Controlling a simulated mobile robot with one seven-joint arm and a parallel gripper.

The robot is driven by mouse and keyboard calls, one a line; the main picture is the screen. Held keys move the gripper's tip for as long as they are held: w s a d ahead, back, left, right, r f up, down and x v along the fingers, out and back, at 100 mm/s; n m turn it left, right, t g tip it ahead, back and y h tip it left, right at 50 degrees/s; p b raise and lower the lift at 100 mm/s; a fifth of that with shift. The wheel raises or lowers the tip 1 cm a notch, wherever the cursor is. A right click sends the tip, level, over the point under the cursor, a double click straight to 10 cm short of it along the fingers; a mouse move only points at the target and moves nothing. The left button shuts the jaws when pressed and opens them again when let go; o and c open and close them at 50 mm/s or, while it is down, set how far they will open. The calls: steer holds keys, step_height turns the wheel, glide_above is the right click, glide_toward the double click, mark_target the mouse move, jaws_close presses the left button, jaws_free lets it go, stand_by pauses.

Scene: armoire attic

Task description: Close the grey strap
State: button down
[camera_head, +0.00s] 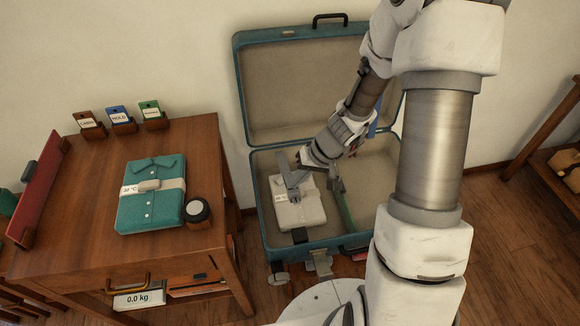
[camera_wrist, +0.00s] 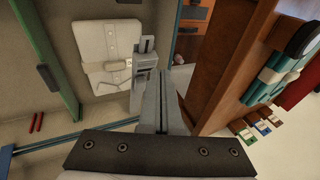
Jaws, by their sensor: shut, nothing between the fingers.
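The grey strap (camera_wrist: 144,62) shows in the wrist view as a pale grey upright piece with a slotted end, beside the folded white shirt (camera_wrist: 98,55). In the head view the shirt (camera_head: 301,210) lies in the left part of the open suitcase (camera_head: 262,215), and the strap is hard to tell apart from my gripper (camera_head: 300,180). My gripper is low over the shirt's far part. In the wrist view its fingers (camera_wrist: 168,76) are shut and empty, just beside the strap. I cannot tell whether they touch it.
A green divider (camera_head: 348,213) stands in the suitcase to the right of the shirt. The raised lid (camera_head: 290,90) is behind. A wooden table (camera_head: 80,240) on the left holds a teal folded shirt (camera_head: 150,212), a dark round object (camera_head: 198,211) and several tag holders.

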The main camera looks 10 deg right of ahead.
steer(key=w+r+t+h+p, duration=0.3)
steer(key=r+h, duration=0.2)
steer(key=r, duration=0.3)
steer(key=b, duration=0.8)
glide_above(289, 176)
step_height(289, 176, down, 10)
steer(key=shift+s+f, duration=0.1)
steer(key=shift+s, duration=0.05)
steer(key=shift+s+f+b, duration=0.3)
steer(key=shift+f+b, duration=0.25)
steer(key=shift+b, duration=0.1)
steer(key=shift+s+f+b, duration=0.3)
steer(key=shift+f+b, duration=0.25)
steer(key=shift+b, duration=0.05)
